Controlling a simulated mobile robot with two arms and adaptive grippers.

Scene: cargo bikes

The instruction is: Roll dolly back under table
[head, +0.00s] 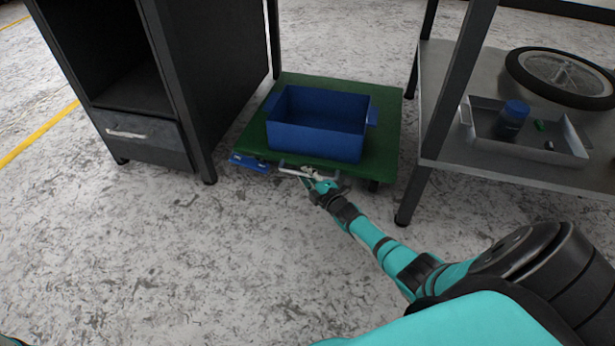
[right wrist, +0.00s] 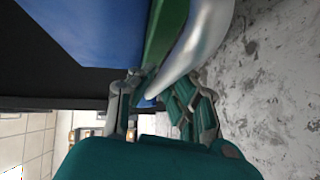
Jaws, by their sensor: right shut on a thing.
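The green dolly (head: 386,125) stands on the floor between a dark cabinet and a metal shelf table. It carries an open blue crate (head: 315,143). A light metal handle (head: 290,172) sticks out low at the dolly's near edge. My right gripper (head: 312,177) reaches down to this handle and is shut on it. In the right wrist view, the silver handle (right wrist: 203,40) runs between the fingers of my right gripper (right wrist: 160,103), beside the green dolly edge (right wrist: 165,30) and the blue crate (right wrist: 95,30). My left gripper is out of view.
The dark cabinet (head: 145,130) with a drawer stands close to the dolly's left. The metal shelf table (head: 455,130) on the right holds a wheel (head: 562,77) and a grey tray (head: 560,150). A small blue item (head: 248,162) sits at the dolly's left front corner. Floor in front is clear.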

